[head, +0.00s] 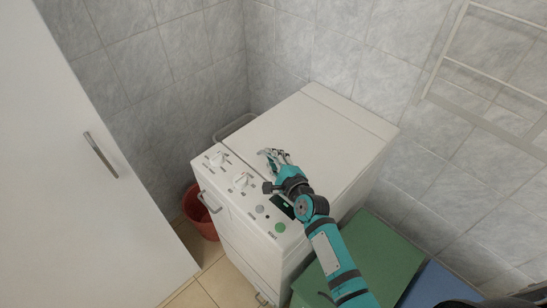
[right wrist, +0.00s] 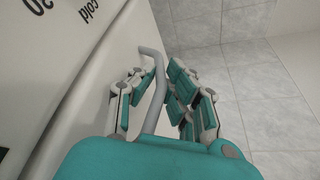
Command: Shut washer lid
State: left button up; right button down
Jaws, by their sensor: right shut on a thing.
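The white washer (head: 247,222) stands in the tiled corner, with its control panel facing the near left. Its lid (head: 320,135) looks flat, or nearly flat, across the top; I cannot tell whether a small gap remains at its front edge. My right gripper (head: 272,158) is at the lid's front edge, just behind the panel. In the right wrist view, its fingers (right wrist: 160,90) are closed around a grey bar handle (right wrist: 153,100). The hand hides that handle in the head view. My left gripper is not in view.
A grey rail (head: 235,126) shows at the washer's left side. A red bucket (head: 200,213) stands on the floor between washer and white cabinet (head: 85,190). A green box (head: 375,258) is close on the right. A white rack (head: 492,62) hangs on the wall.

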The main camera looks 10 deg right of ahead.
jog(key=shift+s+f, duration=0.15)
jog(key=shift+f, duration=0.25)
jog(key=c, duration=1.4)
grip_release()
jog(key=v, duration=1.2)
jog(key=shift+r, duration=0.3)
